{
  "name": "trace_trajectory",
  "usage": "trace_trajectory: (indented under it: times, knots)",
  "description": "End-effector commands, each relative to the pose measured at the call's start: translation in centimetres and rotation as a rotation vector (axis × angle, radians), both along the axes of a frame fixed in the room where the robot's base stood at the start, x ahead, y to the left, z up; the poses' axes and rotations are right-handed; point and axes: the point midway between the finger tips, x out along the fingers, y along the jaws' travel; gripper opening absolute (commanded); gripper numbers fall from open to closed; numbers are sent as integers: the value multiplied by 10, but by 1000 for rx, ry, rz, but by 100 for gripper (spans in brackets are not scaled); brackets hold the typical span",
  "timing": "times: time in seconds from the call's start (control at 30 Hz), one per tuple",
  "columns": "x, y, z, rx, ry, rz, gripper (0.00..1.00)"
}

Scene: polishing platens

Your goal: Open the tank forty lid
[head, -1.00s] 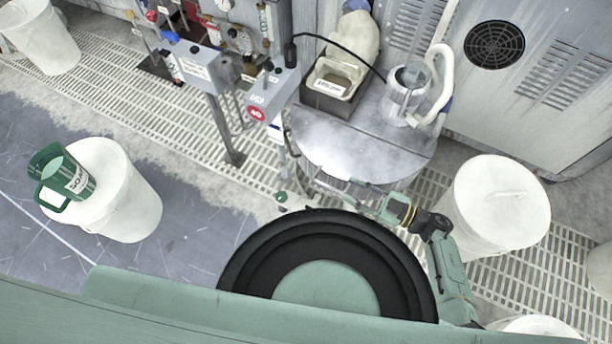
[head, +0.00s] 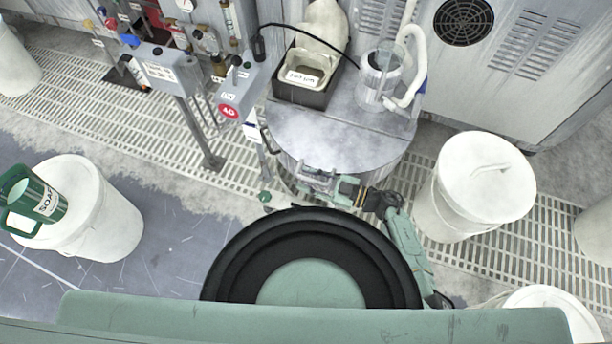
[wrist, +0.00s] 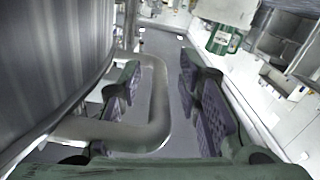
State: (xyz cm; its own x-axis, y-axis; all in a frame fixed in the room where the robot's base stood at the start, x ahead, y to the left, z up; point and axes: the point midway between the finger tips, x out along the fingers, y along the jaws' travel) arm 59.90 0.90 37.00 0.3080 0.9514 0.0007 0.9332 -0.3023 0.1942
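The tank (head: 338,135) is a silver drum with a flat round lid, which is shut, beside a post with a red 40 label (head: 229,111). My gripper (head: 318,182) is at the tank's near side, just below the lid's front edge. In the wrist view a thick grey bent handle (wrist: 157,85) comes off the curved tank wall (wrist: 60,60). The outer length of the handle lies between my two padded fingers (wrist: 160,105), which are spread with gaps visible. Whether either finger touches the handle is hard to tell.
A container in a black tray (head: 303,78) and a clear cylinder with a white hose (head: 380,75) stand at the lid's back. A white bucket (head: 484,180) stands right, and another bucket (head: 90,205) with a green SOAP jug (head: 35,200) left. Gauges and valves line the back left.

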Motion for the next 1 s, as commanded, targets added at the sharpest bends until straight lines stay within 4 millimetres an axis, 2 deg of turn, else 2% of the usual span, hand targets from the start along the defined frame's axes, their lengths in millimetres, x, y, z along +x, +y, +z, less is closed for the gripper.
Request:
trace_trajectory:
  times: [0.13, 0.4, 0.87, 1.0]
  knots:
    - [3, 7, 0, -1, -1, -1, 32]
    - [3, 8, 0, -1, -1, -1, 31]
    - [3, 8, 0, -1, 0, 0, 0]
    - [2, 8, -1, -1, 0, 0, 0]
